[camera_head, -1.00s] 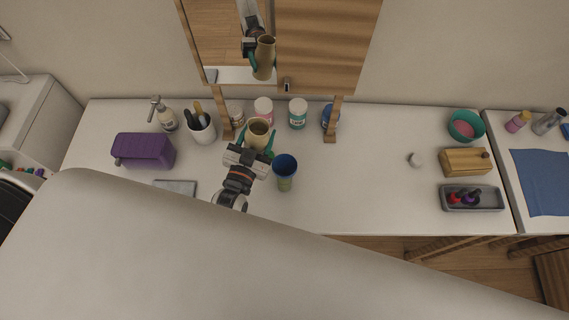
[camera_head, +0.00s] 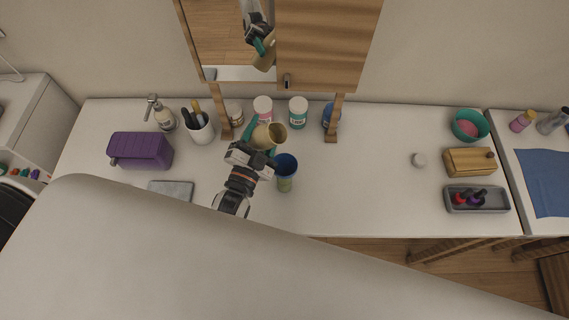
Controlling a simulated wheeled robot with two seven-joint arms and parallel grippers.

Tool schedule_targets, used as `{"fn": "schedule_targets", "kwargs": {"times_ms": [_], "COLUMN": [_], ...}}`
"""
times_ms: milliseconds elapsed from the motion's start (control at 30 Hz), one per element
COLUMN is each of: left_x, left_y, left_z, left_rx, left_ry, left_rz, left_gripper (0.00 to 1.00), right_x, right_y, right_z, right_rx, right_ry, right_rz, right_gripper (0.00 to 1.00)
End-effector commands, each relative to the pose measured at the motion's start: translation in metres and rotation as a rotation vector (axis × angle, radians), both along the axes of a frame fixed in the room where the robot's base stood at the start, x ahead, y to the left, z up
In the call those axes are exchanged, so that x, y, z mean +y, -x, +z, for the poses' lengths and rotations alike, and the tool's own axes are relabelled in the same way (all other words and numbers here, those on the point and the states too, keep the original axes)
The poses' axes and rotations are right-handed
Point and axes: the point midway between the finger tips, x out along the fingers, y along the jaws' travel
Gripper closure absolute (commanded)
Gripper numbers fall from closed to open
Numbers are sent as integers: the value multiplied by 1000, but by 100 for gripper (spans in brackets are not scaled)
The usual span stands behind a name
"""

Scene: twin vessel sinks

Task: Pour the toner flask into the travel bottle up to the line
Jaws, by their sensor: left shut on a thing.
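The tan toner flask (camera_head: 262,135) is held above the counter, tilted to the right, with its open mouth facing right. My left gripper (camera_head: 259,146) is shut on it, with teal fingers on its sides. The travel bottle (camera_head: 286,178) stands upright on the counter, just in front and to the right of the flask, with a blue upper part and a greenish lower part. The flask's mouth is near the bottle's rim. I cannot make out a stream, the fill line or the level inside. My right gripper is not in view.
Behind are several jars, including a pink one (camera_head: 263,106) and a teal-labelled one (camera_head: 298,112), below a mirror cabinet (camera_head: 330,45). A brush cup (camera_head: 200,131) and purple case (camera_head: 140,150) stand left.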

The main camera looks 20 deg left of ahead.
Motion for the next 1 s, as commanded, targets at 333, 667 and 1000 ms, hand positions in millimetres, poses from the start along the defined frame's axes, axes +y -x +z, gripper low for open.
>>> {"fn": "schedule_targets", "kwargs": {"times_ms": [333,667,1000], "left_x": [1,1,2], "left_y": [0,0,0], "left_z": [3,3,2], "left_rx": [-25,-29,-34], "left_ry": [-104,-121,-142], "left_rz": [0,0,0], "left_gripper": [76,76,76], "right_x": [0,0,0], "right_y": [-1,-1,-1], "right_z": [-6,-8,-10], "right_rx": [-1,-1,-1], "right_ry": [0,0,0], "right_rz": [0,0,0], "right_gripper": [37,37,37]}}
